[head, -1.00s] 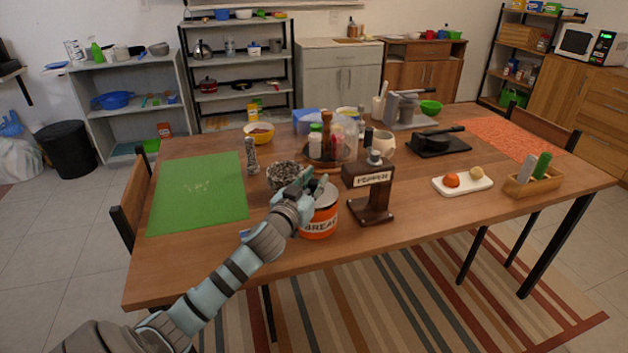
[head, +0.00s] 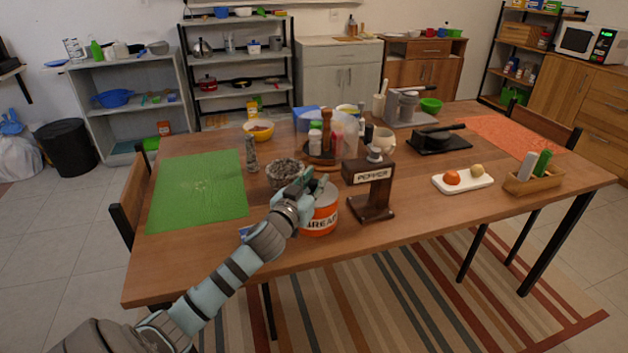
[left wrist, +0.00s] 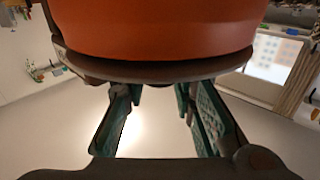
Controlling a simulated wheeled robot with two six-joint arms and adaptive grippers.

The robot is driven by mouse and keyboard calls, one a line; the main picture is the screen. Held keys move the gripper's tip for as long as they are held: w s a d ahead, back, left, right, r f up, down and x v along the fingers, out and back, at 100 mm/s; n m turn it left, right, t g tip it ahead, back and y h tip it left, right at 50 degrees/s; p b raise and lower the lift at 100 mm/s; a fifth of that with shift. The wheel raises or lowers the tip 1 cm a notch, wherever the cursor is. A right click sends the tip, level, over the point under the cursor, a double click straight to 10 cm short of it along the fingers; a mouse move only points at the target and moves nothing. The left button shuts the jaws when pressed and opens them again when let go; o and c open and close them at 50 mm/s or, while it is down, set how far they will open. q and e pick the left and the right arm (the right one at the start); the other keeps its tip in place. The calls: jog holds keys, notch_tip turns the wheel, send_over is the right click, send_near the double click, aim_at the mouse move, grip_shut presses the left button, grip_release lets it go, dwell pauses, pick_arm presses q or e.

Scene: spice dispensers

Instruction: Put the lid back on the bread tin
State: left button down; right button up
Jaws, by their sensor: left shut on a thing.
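The bread tin (head: 320,218) is orange with a white band and a "BREAD" label. It stands upright near the front edge of the table, left of the pepper stand. The grey lid (head: 328,194) is at the tin's top, partly hidden by my left gripper (head: 305,184). In the left wrist view the tin's orange wall (left wrist: 150,28) fills the top, with the lid's rim (left wrist: 150,68) against it. There my left gripper (left wrist: 160,95) is shut on the lid's handle, which is mostly hidden. I cannot tell whether the lid is fully seated. My right gripper is not in view.
The brown pepper stand (head: 371,190) is close on the tin's right. A speckled bowl (head: 284,175) and a spice carousel (head: 322,150) stand behind. A green mat (head: 198,190) lies left. The table front right of the pepper stand is clear.

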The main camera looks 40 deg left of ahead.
pick_arm(q)
jog(key=c, duration=1.6)
grip_release()
jog(key=o, duration=0.3)
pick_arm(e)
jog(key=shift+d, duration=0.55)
pick_arm(q)
jog(key=shift+s, duration=0.15)
jog(key=v, duration=1.1)
jog(key=shift+s, duration=0.35)
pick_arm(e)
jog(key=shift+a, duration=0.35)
